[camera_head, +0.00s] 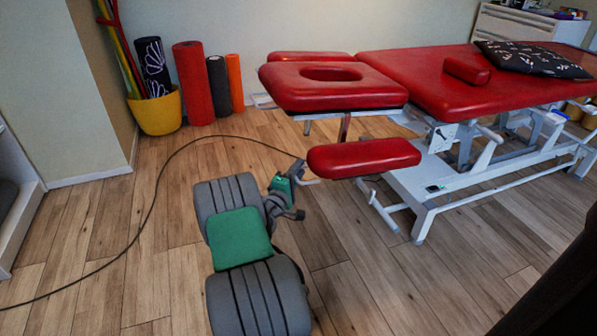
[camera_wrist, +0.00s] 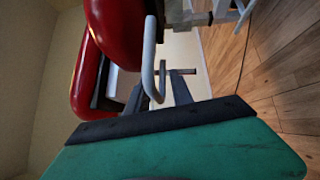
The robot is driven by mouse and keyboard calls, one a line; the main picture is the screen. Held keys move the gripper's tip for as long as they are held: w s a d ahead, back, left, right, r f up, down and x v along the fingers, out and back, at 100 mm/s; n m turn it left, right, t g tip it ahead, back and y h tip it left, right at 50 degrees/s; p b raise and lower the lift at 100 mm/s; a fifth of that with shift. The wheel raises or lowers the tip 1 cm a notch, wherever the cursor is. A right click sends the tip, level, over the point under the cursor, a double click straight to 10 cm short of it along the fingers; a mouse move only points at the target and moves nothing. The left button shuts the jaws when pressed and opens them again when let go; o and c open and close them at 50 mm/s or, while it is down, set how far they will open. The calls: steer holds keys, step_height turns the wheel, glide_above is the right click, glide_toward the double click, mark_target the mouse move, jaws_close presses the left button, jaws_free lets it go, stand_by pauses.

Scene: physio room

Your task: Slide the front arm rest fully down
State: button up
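The front arm rest (camera_head: 364,157) is a red pad at the near left end of the massage table, lower than the head section (camera_head: 330,92). A pale bent bar (camera_head: 304,178) sticks out at its left end. My gripper (camera_head: 290,180) is at this bar, left of the pad. In the wrist view the bar (camera_wrist: 149,60) reaches down between the two dark fingers of my gripper (camera_wrist: 158,88). The fingers look apart, with gaps beside the bar. A red pad (camera_wrist: 115,30) fills the upper left there. The gripper's exact contact is hidden in the head view.
The far arm rest (camera_head: 310,56) is higher, behind the head section. The white table frame (camera_head: 425,190) stands right of my gripper. A dark cable (camera_head: 150,200) curves across the wooden floor. Foam rolls (camera_head: 193,85) and a yellow pot (camera_head: 156,112) stand by the wall.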

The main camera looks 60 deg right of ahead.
steer(key=a, duration=0.2)
steer(key=a+p, duration=0.1)
steer(key=a, duration=0.2)
steer(key=s+a+p, duration=0.1)
steer(key=a, duration=0.1)
steer(key=shift+a+f, duration=0.25)
steer(key=shift+a, duration=0.1)
steer(key=shift+w+r, duration=0.1)
